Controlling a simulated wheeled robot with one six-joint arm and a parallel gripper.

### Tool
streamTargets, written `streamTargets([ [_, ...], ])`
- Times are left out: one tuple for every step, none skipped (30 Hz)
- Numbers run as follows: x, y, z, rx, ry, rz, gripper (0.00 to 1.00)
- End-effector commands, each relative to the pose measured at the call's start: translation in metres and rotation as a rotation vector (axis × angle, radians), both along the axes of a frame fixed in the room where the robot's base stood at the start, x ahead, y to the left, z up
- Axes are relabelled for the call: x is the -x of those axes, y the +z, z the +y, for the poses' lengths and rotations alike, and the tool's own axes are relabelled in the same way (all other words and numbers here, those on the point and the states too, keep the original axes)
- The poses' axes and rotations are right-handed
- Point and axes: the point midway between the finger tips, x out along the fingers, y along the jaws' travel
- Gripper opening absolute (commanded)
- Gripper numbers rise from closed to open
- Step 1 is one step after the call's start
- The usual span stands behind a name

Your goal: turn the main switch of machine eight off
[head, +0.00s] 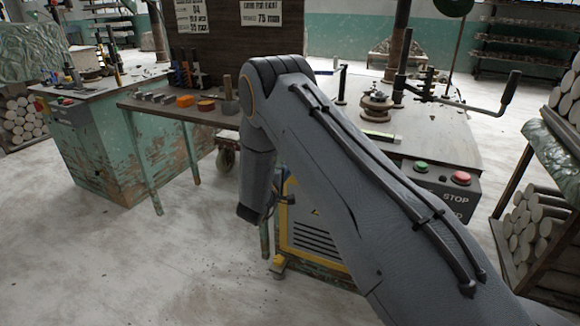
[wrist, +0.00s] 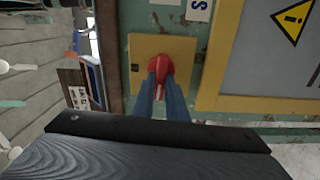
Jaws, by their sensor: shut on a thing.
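The red rotary switch (wrist: 157,63) sits on a yellow square plate (wrist: 178,48) on a worn green panel in the wrist view. A pale line on its knob stands nearly upright. My gripper (wrist: 161,82) has its two blue fingers closed on either side of the knob, gripping it. In the head view, my arm hides most of the switch area beside the yellow-framed panel (head: 302,228) of the machine (head: 432,140). I cannot read a machine number.
A tool table (head: 180,108) stands left of my arm. Stacked clay rolls (head: 535,220) stand at right. Open floor (head: 130,260) lies at left front.

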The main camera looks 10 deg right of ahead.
Motion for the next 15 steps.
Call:
streamTargets([
  [0.0, -0.0006, 0.0007, 0.016, 0.002, 0.013, 0.0],
  [-0.0001, -0.0006, 0.0008, 0.025, 0.002, 0.019, 0.0],
  [0.0, -0.0009, 0.0007, 0.038, 0.002, 0.028, 0.0],
  [-0.0001, -0.0009, 0.0008, 0.045, 0.002, 0.034, 0.0],
  [-0.0001, -0.0011, 0.0008, 0.051, 0.002, 0.038, 0.0],
  [-0.0001, -0.0012, 0.0008, 0.059, 0.002, 0.044, 0.0],
  [-0.0001, -0.0013, 0.0008, 0.064, 0.002, 0.048, 0.0],
  [-0.0001, -0.0013, 0.0008, 0.068, 0.002, 0.051, 0.0],
  [-0.0001, -0.0014, 0.0008, 0.072, 0.002, 0.054, 0.0],
  [-0.0001, -0.0014, 0.0008, 0.075, 0.002, 0.055, 0.0],
  [-0.0001, -0.0015, 0.0008, 0.077, 0.002, 0.057, 0.0],
  [-0.0001, -0.0015, 0.0008, 0.08, 0.002, 0.059, 0.0],
  [-0.0001, -0.0015, 0.0008, 0.081, 0.002, 0.06, 0.0],
  [-0.0001, -0.0016, 0.0008, 0.081, 0.002, 0.06, 0.0],
  [-0.0001, -0.0016, 0.0008, 0.082, 0.002, 0.061, 0.0],
])
